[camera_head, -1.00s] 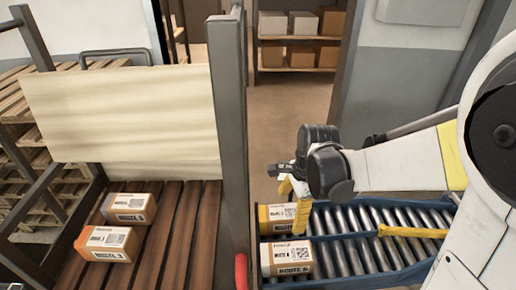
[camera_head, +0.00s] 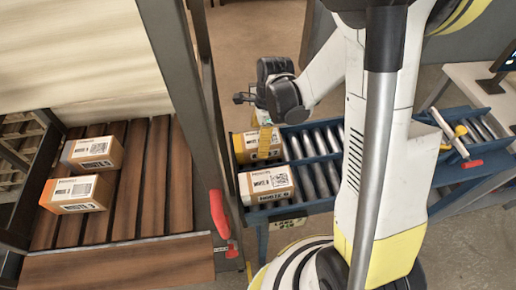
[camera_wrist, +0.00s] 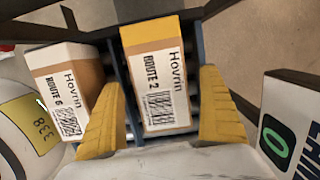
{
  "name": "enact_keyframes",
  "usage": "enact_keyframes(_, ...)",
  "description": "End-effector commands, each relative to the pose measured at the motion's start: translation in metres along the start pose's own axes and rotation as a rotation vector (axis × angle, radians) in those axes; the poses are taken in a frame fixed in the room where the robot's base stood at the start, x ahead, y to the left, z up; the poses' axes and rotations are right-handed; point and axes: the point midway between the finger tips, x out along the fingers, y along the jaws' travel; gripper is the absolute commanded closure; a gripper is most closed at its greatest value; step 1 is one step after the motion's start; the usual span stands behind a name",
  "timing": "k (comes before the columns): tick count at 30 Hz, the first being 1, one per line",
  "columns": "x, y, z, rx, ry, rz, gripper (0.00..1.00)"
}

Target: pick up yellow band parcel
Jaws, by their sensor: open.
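The yellow band parcel (camera_head: 242,151) stands on the blue-railed roller conveyor, at its left end in the head view. In the wrist view the parcel (camera_wrist: 158,85) shows a yellow end and a white label reading "Hovrin ROUTE 2". My gripper (camera_wrist: 165,120) is open, with one yellow finger to each side of this parcel's near part. The head view shows my gripper (camera_head: 265,138) at the parcel, with a yellow finger in front of it. I cannot tell whether either finger touches it.
A white-banded "ROUTE 6" parcel (camera_head: 266,185) stands beside it, also in the wrist view (camera_wrist: 70,88), close to the left finger. A grey post (camera_head: 205,110) stands left of the conveyor. Two parcels, one orange-banded (camera_head: 72,195) and one pale-banded (camera_head: 92,152), lie on brown slats.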

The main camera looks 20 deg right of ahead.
Motion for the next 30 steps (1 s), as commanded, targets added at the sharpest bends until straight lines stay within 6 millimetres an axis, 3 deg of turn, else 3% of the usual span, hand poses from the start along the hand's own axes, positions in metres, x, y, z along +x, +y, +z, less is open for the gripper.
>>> enact_keyframes(3, 0.019, 0.0, 0.0, -0.001, 0.0, 0.0, 0.1)
enact_keyframes(10, 0.018, 0.001, 0.0, 0.0, 0.0, 0.0, 0.1)
enact_keyframes(15, 0.018, 0.0, 0.0, 0.0, 0.0, 0.0, 0.61)
enact_keyframes(17, 0.018, 0.0, 0.0, 0.0, 0.0, 0.0, 0.78)
enact_keyframes(25, 0.017, 0.0, 0.0, 0.0, 0.0, 0.0, 0.78)
enact_keyframes(30, 0.004, 0.001, 0.002, 0.0, 0.0, 0.0, 0.78)
